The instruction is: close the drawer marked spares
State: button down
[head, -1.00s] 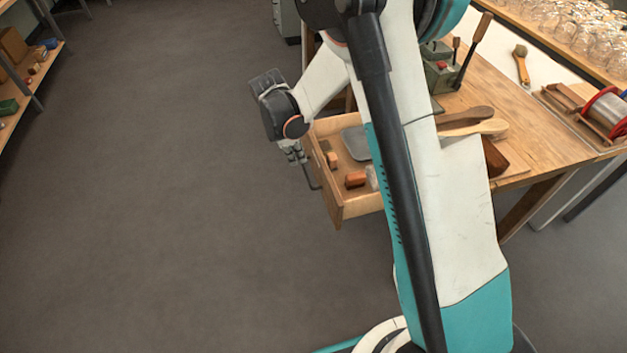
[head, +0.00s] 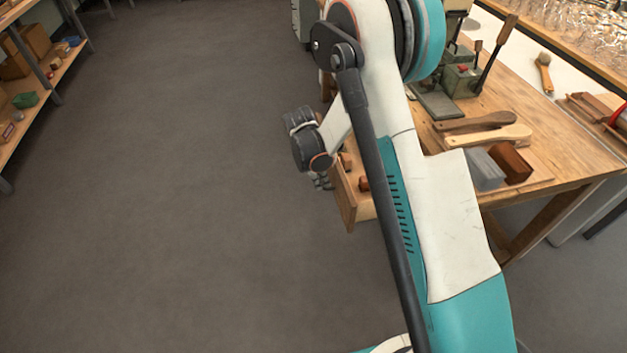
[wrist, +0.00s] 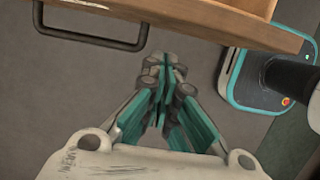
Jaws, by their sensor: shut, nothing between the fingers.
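The open wooden drawer (head: 348,205) sticks out from the workbench, mostly hidden behind my arm in the head view. Small reddish-brown blocks (head: 364,184) show inside it. In the wrist view its wooden front (wrist: 200,14) crosses the top, with a dark bar handle (wrist: 95,42) at the upper left. No marking is readable. My gripper (head: 322,183) is at the drawer's outer front side. In the wrist view my gripper (wrist: 163,110) has its fingers together and empty, below the drawer front and right of the handle. I cannot tell whether it touches the front.
The workbench (head: 570,140) carries brushes' wooden handles (head: 490,135), a grey block (head: 484,170), a brown block (head: 511,164) and a green lever press (head: 462,80). A shelf (head: 60,75) with small items stands at the left. The floor (head: 200,200) between is clear.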

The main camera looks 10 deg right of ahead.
jog(key=shift+d+r+b, duration=0.1)
jog(key=shift+d+b, duration=0.2)
jog(key=shift+d, duration=0.9)
